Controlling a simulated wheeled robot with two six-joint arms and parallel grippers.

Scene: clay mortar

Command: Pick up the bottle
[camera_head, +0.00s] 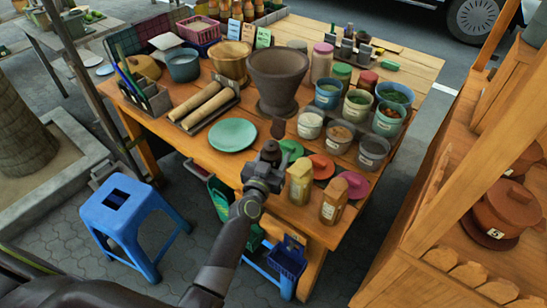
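Several orange-brown bottles (235,10) stand in a row at the far back. My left gripper (268,158) is over the front edge of the table, left of the two near bottles and apart from them. A dark brown shape lies at its fingertips, and I cannot tell whether it is held. The finger opening is too small to read. My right gripper is not in view.
A green plate (232,135), a large brown mortar (278,75) and several paint-like pots (341,135) crowd the wooden table (210,160). Coloured lids (320,167) lie behind the near bottles. A blue stool (122,210) stands left; wooden shelving (440,180) stands right.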

